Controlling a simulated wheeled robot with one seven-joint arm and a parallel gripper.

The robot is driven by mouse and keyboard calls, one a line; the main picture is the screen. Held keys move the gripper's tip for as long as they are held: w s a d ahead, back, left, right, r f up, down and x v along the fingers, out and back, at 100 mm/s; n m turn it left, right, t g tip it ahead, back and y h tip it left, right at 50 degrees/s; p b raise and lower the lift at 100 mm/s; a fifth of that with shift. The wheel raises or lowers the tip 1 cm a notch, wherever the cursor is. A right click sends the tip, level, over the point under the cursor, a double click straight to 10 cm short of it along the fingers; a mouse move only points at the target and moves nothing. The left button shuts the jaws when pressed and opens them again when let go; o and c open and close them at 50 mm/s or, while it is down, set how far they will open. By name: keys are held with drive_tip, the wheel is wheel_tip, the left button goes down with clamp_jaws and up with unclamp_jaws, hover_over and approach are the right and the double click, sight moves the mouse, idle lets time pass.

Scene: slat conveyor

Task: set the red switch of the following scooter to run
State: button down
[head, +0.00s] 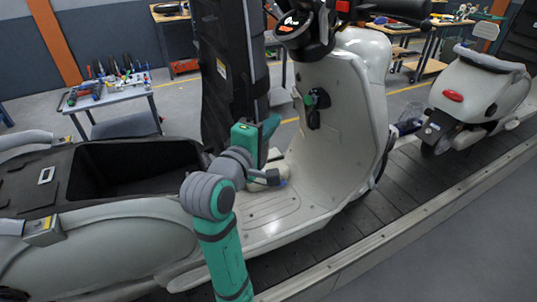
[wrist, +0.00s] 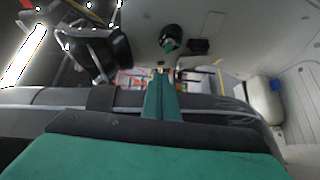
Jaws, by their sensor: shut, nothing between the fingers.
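A pale scooter (head: 345,115) stands in front of me, with its front shield facing the footboard and an open black seat compartment (head: 135,165). A small red part (head: 343,6), likely the red switch, shows on its handlebar at the top edge of the head view; its setting is too small to read. In the wrist view my gripper (wrist: 160,76) is shut and empty, pointing toward the shield (wrist: 225,25). A black knob with a green part (wrist: 170,42) sits on that shield and also shows in the head view (head: 316,99). The fingertips appear apart from it. The red part is not recognisable in the wrist view.
A second pale scooter (head: 470,95) with a red tail light stands farther along the slat conveyor (head: 405,185) at right. A tool table (head: 110,97) stands at back left, and workbenches behind. A pale lump (head: 268,180) lies on the footboard, near my arm.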

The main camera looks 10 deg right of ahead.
drive_tip(key=s+r+g+h, duration=0.1)
drive_tip(key=s+r, duration=0.3)
drive_tip(key=r, duration=0.8)
drive_tip(key=s+d+r+g+h, duration=0.1)
drive_tip(key=s+r, duration=0.3)
drive_tip(key=r, duration=0.9)
drive_tip(key=shift+s+d+r+m, duration=0.2)
drive_tip(key=shift+m, duration=0.2)
drive_tip(key=shift+w, duration=0.1)
